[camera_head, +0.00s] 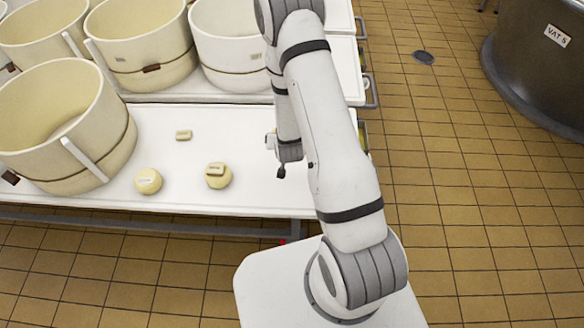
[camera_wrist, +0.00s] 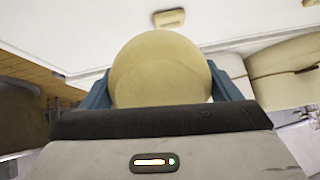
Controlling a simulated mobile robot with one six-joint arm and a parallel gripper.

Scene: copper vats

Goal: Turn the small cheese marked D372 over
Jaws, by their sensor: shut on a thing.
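In the wrist view a round, pale yellow small cheese (camera_wrist: 160,62) sits between the two blue fingers of my gripper (camera_wrist: 161,88). The gripper is shut on it. The face turned to the wrist camera shows no marking, so I cannot tell whether it is D372. In the head view my arm hides the fingers and this cheese.
A small tan block (camera_head: 184,135) lies on the table; a similar block (camera_wrist: 170,18) shows in the wrist view. Large cream tubs (camera_head: 60,115) crowd the table's left and back. Tiled floor lies right, with a dark vat marked VAT 5 (camera_head: 535,75).

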